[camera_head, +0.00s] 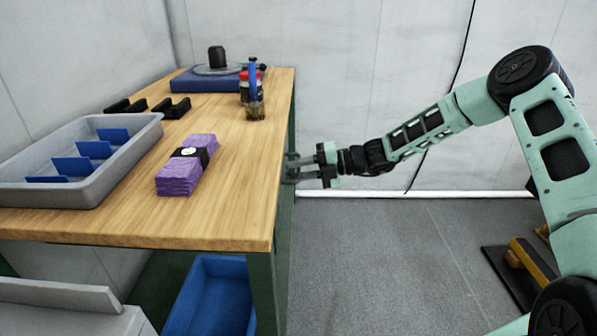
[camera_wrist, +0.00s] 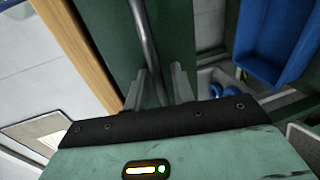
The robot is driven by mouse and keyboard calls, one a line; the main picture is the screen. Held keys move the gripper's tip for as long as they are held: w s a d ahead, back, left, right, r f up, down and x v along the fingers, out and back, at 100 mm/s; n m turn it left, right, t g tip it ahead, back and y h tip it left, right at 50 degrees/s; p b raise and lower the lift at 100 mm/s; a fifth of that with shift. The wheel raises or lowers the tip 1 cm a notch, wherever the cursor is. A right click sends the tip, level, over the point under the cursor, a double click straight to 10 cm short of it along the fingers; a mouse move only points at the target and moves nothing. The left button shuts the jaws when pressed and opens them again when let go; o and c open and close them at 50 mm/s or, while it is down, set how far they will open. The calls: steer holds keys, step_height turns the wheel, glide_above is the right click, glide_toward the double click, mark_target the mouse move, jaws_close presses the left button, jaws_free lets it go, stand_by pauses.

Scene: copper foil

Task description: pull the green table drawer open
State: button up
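The green drawer front (camera_wrist: 175,35) fills the upper middle of the wrist view, beside the wooden table edge (camera_wrist: 75,38). A grey bar handle (camera_wrist: 147,38) runs along it. My gripper (camera_wrist: 163,86) has its two fingers apart, one on each side of the handle, with a gap visible on the right side. Whether either finger touches the bar is unclear. In the head view, my gripper (camera_head: 293,169) is at the table's right side, just below the top's edge. The drawer front is hidden there by the tabletop (camera_head: 235,190), and no drawer is seen sticking out.
On the table are a grey tray with blue dividers (camera_head: 148,128), a purple bundle (camera_head: 178,177), black blocks (camera_head: 172,107), and bottles (camera_head: 255,98). A blue bin (camera_head: 213,300) stands under the table and shows in the wrist view (camera_wrist: 275,40).

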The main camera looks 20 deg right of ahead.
jaws_close()
steer(key=f+p+v, duration=0.2)
steer(key=p+v, duration=0.1)
steer(key=v, duration=0.7)
steer(key=d+f+p+v, duration=0.1)
steer(key=p+v, duration=0.3)
steer(key=v, duration=0.7)
steer(key=f+p+v, duration=0.3)
steer(key=p+v, duration=0.1)
steer(key=v, duration=0.7)
steer(key=shift+s+d+f, duration=0.3)
steer(key=shift+s+f, duration=0.1)
steer(key=shift+f, duration=0.05)
jaws_free()
